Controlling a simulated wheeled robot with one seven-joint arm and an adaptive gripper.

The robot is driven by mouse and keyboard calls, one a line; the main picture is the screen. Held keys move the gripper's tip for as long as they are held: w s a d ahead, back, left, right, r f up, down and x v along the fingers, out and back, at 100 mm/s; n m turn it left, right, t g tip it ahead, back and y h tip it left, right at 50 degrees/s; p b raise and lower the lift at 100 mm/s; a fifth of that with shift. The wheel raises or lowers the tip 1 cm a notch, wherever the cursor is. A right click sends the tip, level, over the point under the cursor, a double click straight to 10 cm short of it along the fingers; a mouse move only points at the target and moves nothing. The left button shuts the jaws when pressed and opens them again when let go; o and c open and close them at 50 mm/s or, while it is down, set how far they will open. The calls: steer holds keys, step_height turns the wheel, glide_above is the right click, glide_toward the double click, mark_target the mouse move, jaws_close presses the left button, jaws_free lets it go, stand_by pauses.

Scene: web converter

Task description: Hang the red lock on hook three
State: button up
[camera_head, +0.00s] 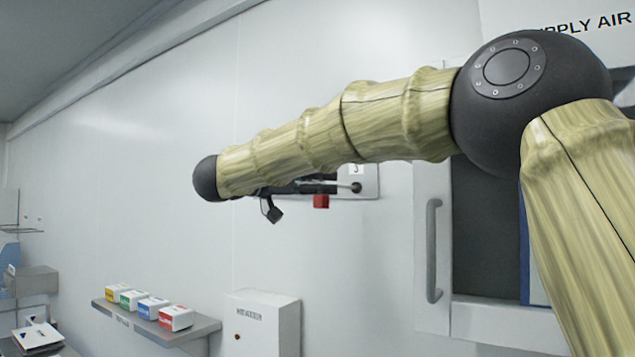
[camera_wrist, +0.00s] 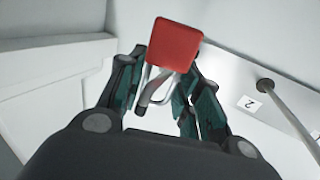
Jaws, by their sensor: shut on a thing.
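The red lock (camera_wrist: 174,46) is held by its grey metal shackle (camera_wrist: 150,98) between the fingers of my gripper (camera_wrist: 162,82). Its red body sits beyond the fingertips in the wrist view. A metal hook (camera_head: 345,186) by a label reading 3 (camera_head: 355,169) sticks out of the panel, close to the lock. In the wrist view a metal hook (camera_wrist: 290,115) beside a label 2 (camera_wrist: 249,104) is right of my gripper, apart from the lock. My arm hides most of the panel.
A cabinet door with a grey handle (camera_head: 433,250) is right of the panel. Below, a shelf (camera_head: 200,328) bears several small coloured boxes, and a grey wall box (camera_head: 264,322) is beside it. The white wall left of my arm is clear.

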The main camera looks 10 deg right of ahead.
steer(key=shift+w+d+f, duration=0.15)
steer(key=shift+d+f, duration=0.05)
steer(key=shift+f, duration=0.3)
steer(key=shift+w+d+f, duration=0.15)
steer(key=shift+f, duration=0.3)
steer(key=shift+f, duration=0.1)
steer(key=o, duration=1.2)
steer(key=shift+a, duration=0.15)
